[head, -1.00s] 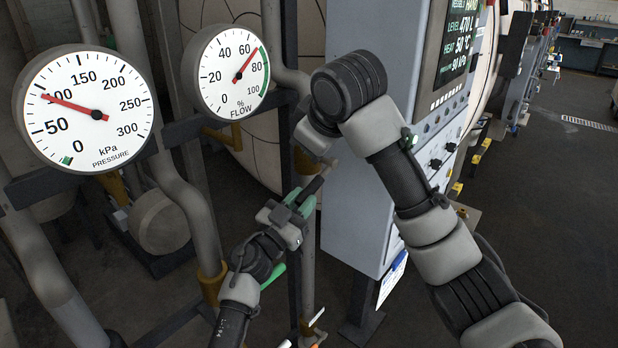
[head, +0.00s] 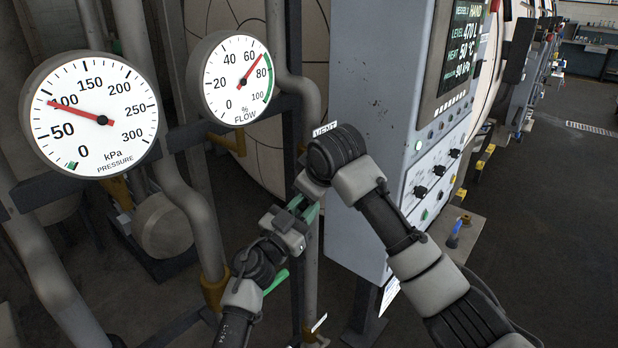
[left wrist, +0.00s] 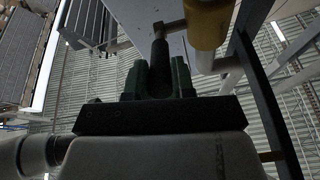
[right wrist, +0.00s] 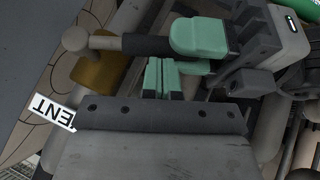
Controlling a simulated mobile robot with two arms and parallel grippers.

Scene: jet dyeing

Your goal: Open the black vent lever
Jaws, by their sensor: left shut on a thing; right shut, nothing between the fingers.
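My left gripper (head: 303,207) is shut on the black vent lever. In the left wrist view the dark lever (left wrist: 160,66) stands between its two fingers. The right wrist view shows the lever (right wrist: 147,44) running sideways from a grey stem above a brass valve body (right wrist: 100,70) into the left gripper's green fingers (right wrist: 200,37). My right gripper (right wrist: 162,78) is shut and empty, close beside the lever and the left fingers. In the head view its fingers are hidden behind my right wrist, and the lever is mostly hidden too. A white VENT label (head: 325,129) shows above my right wrist.
A grey control cabinet (head: 375,110) stands close on the right. A pressure gauge (head: 92,115) and a flow gauge (head: 236,78) stand at left among vertical pipes. The aisle floor (head: 560,220) at far right is clear.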

